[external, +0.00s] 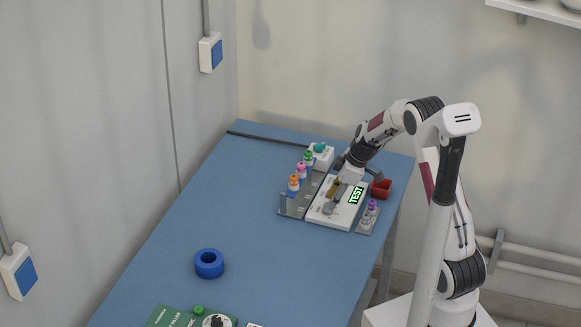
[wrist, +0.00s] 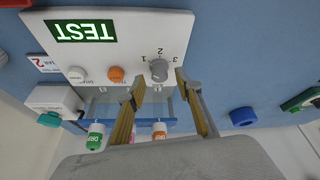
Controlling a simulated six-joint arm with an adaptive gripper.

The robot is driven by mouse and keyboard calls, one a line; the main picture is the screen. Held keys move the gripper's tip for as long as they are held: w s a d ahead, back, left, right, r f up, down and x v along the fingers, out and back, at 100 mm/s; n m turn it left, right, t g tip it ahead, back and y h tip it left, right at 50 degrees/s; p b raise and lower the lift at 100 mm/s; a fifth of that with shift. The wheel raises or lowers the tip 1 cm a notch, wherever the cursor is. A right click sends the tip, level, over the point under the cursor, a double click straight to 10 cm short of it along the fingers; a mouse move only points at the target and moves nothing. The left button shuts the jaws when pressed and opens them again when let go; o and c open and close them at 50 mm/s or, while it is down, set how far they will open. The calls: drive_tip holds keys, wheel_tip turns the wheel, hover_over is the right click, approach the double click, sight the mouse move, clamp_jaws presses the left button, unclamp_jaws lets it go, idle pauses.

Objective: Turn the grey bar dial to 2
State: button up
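The grey bar dial (wrist: 159,70) sits on a white panel (wrist: 190,25), with the marks 1, 2 and 3 around it. I cannot tell surely which mark its bar points to. My gripper (wrist: 160,84) is open, with its two tan-padded fingers apart on either side of the dial in the wrist view. Nothing is between the pads but the dial, and contact is not visible. In the external view my gripper (external: 334,193) is low over the white panel (external: 322,217).
The panel has a green TEST display (wrist: 85,31), an orange button (wrist: 116,74) and a white button (wrist: 77,75). Capped bottles (external: 294,182) stand at its left, purple-capped vials (external: 370,207) and a red cup (external: 381,189) at its right. A blue ring (external: 209,263) lies nearer the front.

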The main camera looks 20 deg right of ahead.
drive_tip(key=shift+x, duration=0.75)
clamp_jaws()
drive_tip(key=shift+m, duration=0.7)
drive_tip(key=shift+a+m+t+h, duration=0.1)
drive_tip(key=shift+m+t+h, duration=0.6)
drive_tip(key=shift+m, duration=1.5)
drive_tip(key=shift+s+a+m+t+h, duration=0.15)
drive_tip(key=shift+m+h, duration=0.55)
drive_tip(key=shift+m, duration=0.85)
drive_tip(key=shift+w+m+t+h, duration=0.15)
drive_tip(key=shift+m+h, duration=0.55)
drive_tip(key=shift+m, duration=0.85)
drive_tip(key=shift+s, duration=0.1)
